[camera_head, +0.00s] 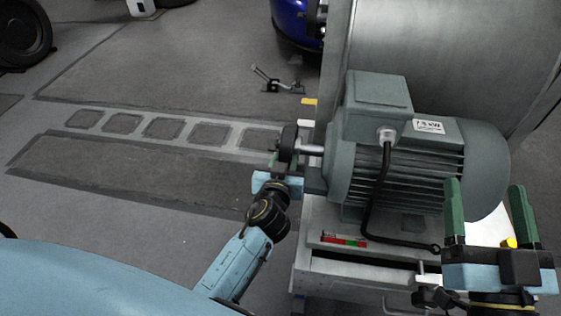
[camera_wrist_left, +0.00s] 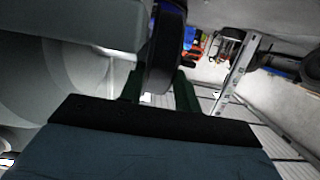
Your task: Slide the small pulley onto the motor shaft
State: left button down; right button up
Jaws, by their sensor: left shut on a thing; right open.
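The small pulley (camera_head: 287,143), dark and upright, is at the free left end of the motor shaft (camera_head: 312,150). My left gripper (camera_head: 284,160) is shut on the pulley from below. In the left wrist view the pulley (camera_wrist_left: 164,52) stands between the green fingers of my left gripper (camera_wrist_left: 160,88). I cannot tell whether the shaft tip is inside the pulley's bore. The grey-green motor (camera_head: 410,165) has the shaft on its left side. My right gripper (camera_head: 488,200) is open and empty at the front right of the motor.
A black cable (camera_head: 374,200) loops down the motor's front. A large grey drum (camera_head: 450,55) stands behind. The floor left of the shaft is open.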

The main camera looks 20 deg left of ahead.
pick_arm(q)
jog(key=shift+w+d+b, duration=0.1)
jog(key=shift+d+b, duration=0.25)
dwell(0.6)
jog(key=c, duration=1)
grip_release()
jog(key=o, duration=0.4)
jog(key=shift+f, duration=0.2)
jog(key=shift+v, duration=3.8)
